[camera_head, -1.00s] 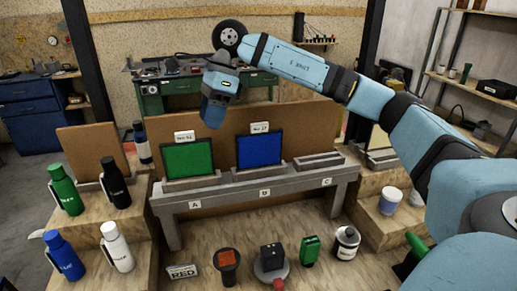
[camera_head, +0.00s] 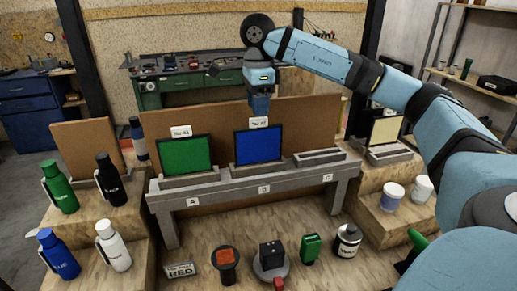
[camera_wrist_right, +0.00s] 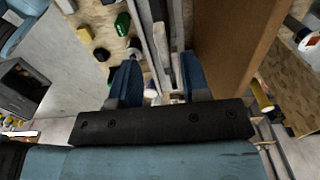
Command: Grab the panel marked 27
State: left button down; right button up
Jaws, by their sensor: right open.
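A blue panel (camera_head: 258,146) stands upright in the middle slot, B, of a grey rack (camera_head: 225,190). A small white tag (camera_head: 258,122) on its top edge seems to read 27. A green panel (camera_head: 186,156) with its own tag (camera_head: 181,131) stands in slot A; that number is too small to read surely. Slot C is empty. My right gripper (camera_head: 260,110) points down just above the blue panel's tag. In the wrist view, its blue fingers (camera_wrist_right: 159,82) are apart over the grey rack strip, with no panel clearly held. My left gripper is not in view.
A brown board (camera_head: 315,120) stands close behind the rack; it also shows beside the fingers in the wrist view (camera_wrist_right: 232,45). Bottles (camera_head: 113,245) stand on the left steps, cups (camera_head: 392,196) on the right. Several small items (camera_head: 271,258) lie in front of the rack.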

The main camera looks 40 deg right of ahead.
aim_at(258, 121)
notch_tip(258, 121, down, 5)
jog(key=shift+d+p, duration=0.15)
jog(key=shift+p, duration=0.3)
grip_shut()
